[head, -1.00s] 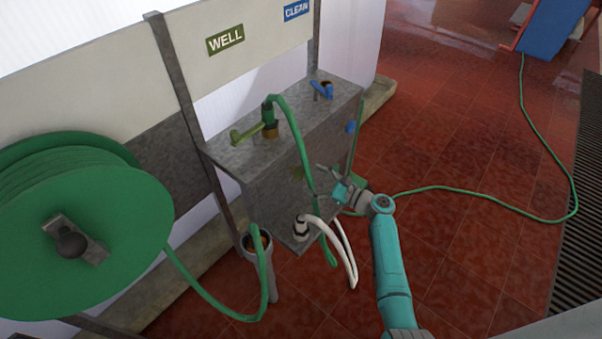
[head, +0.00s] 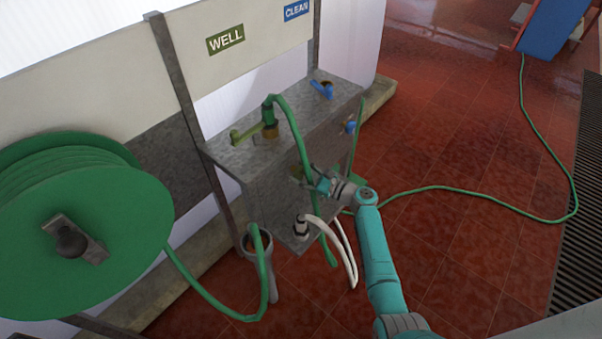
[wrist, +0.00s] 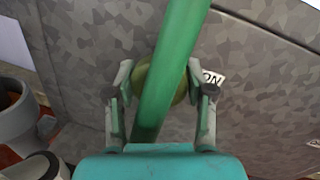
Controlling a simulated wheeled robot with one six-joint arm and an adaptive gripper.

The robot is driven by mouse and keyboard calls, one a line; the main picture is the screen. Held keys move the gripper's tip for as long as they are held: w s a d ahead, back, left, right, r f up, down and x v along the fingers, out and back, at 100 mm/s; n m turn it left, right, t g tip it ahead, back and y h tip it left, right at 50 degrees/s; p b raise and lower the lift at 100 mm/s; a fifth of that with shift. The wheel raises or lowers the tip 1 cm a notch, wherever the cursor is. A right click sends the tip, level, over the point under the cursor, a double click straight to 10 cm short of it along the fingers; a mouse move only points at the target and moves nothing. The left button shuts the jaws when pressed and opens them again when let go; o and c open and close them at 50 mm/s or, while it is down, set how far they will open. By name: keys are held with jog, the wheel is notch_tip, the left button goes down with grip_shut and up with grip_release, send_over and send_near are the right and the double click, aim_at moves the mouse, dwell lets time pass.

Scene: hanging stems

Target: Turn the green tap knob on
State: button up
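The green tap knob (wrist: 178,82) is a round olive-green disc on the grey speckled front of the metal box. In the wrist view a green hose (wrist: 168,75) crosses in front of it and hides much of it. A white label reading "ON" (wrist: 212,77) is just right of the knob. My gripper (wrist: 160,92) is open, one finger on each side of the hose and knob. I cannot tell whether the fingers touch either. In the head view my gripper (head: 308,176) is at the box front beside the hanging hose, and the knob is mostly hidden there.
On top of the box stand an olive lever tap (head: 245,134) and a blue tap (head: 322,89). Below, white hoses (head: 340,245) loop from a fitting, and a grey pipe (head: 258,247) stands at left. A green hose reel (head: 85,235) fills the left.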

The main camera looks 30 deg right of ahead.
jog(key=shift+n, duration=0.3)
jog(key=n, duration=0.3)
jog(key=shift+a+h, duration=0.1)
jog(key=shift+h, duration=0.2)
jog(key=n, duration=0.4)
jog(key=shift+g, duration=0.4)
jog(key=n+h, duration=0.1)
jog(key=n, duration=0.3)
jog(key=n+h, duration=0.1)
jog(key=n, duration=0.2)
jog(key=shift+f+n, duration=0.1)
jog(key=shift+n, duration=0.2)
jog(key=shift+h, duration=0.3)
jog(key=o, duration=1.2)
jog(key=shift+c, duration=0.2)
